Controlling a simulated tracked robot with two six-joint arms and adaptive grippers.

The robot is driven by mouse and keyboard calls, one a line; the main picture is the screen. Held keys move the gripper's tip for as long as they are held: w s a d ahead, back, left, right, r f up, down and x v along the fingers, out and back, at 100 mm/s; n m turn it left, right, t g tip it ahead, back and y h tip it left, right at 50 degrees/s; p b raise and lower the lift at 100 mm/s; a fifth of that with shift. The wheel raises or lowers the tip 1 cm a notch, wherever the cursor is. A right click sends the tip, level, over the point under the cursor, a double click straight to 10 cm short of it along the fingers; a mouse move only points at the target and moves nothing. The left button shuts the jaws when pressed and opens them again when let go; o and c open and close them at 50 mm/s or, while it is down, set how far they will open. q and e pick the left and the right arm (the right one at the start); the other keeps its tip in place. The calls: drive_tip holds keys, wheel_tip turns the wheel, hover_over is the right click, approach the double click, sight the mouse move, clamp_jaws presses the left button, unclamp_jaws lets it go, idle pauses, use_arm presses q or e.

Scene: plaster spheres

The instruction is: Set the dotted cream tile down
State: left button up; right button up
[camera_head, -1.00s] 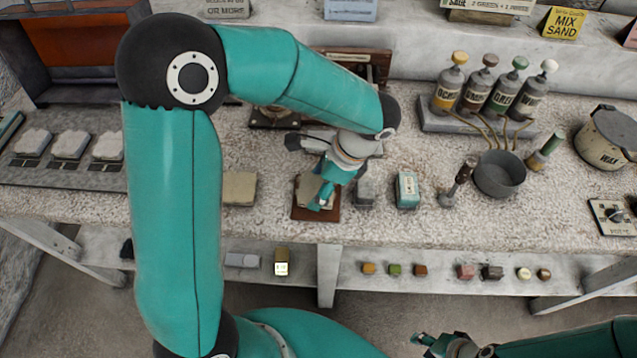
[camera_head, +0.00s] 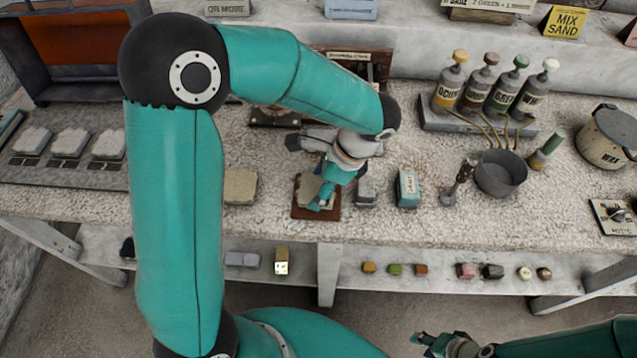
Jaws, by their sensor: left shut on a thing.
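My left gripper (camera_head: 318,204) points down over a small brown board (camera_head: 328,214) on the bench. It is shut on a pale cream-grey tile (camera_head: 307,188), which lies on or just above the board; I cannot tell whether it touches. The fingers and wrist hide part of the tile, and no dots can be made out on it. My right gripper (camera_head: 428,343) is low at the bottom edge, away from the bench, and too small to read.
Right of the board stand a grey block (camera_head: 366,192) and a teal-and-white box (camera_head: 407,188). A similar slab (camera_head: 240,187) lies to the left. Bottles (camera_head: 501,97), a grey bowl (camera_head: 500,174) and a pot (camera_head: 606,138) stand further right. Small blocks (camera_head: 394,269) line the lower shelf.

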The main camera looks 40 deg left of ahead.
use_arm(q)
drive_tip(key=shift+f, duration=0.35)
drive_tip(key=o, duration=1.4)
drive_tip(key=shift+r, duration=0.1)
drive_tip(key=shift+r+p, duration=1.55)
drive_tip(key=shift+r, duration=0.4)
